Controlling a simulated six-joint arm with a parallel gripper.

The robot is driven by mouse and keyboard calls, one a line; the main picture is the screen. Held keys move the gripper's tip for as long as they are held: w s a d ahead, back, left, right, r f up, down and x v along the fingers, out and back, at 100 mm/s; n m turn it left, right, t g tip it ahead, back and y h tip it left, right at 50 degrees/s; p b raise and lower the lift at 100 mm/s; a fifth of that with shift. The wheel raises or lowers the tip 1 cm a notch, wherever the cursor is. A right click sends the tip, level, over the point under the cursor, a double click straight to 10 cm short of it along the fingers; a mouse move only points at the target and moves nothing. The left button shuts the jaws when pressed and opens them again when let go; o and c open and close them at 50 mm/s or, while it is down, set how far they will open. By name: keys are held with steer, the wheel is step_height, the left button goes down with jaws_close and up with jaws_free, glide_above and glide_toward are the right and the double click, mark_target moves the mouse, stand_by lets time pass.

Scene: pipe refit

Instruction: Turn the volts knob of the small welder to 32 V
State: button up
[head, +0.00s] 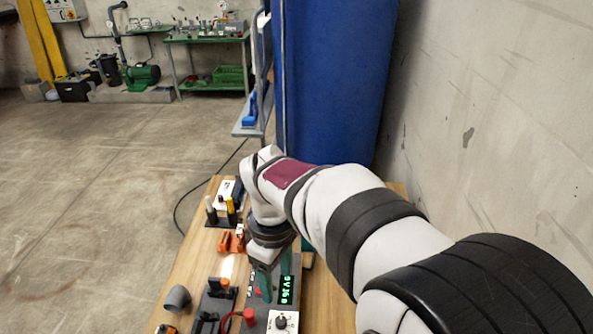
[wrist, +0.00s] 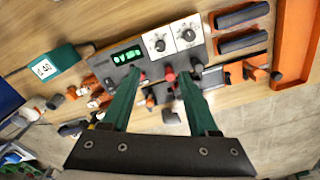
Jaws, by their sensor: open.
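The small welder is a grey box with a green-lit display (wrist: 127,56) and two dark knobs on white dials, a left knob (wrist: 158,44) and a right knob (wrist: 188,35). I cannot tell from the labels which is the volts knob. In the head view the display (head: 287,290) is lit but not clearly readable, and one white dial (head: 283,322) shows at the bottom edge. My gripper (wrist: 160,76) has two green fingers, apart and empty, over the welder's edge near red and black terminals. Neither finger touches a knob. In the head view my gripper (head: 272,284) partly covers the welder.
The wooden bench (head: 197,268) holds orange clamps (head: 232,241), a red-ended cable (head: 249,316) and a grey pipe elbow (head: 177,299). In the wrist view, dark handles (wrist: 243,30) lie right of the knobs and a teal box (wrist: 52,65) lies left. A concrete wall stands right.

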mark_target(281, 320)
step_height(281, 320, down, 15)
steer(key=shift+d+r, duration=0.1)
steer(key=shift+r, duration=0.1)
jaws_close()
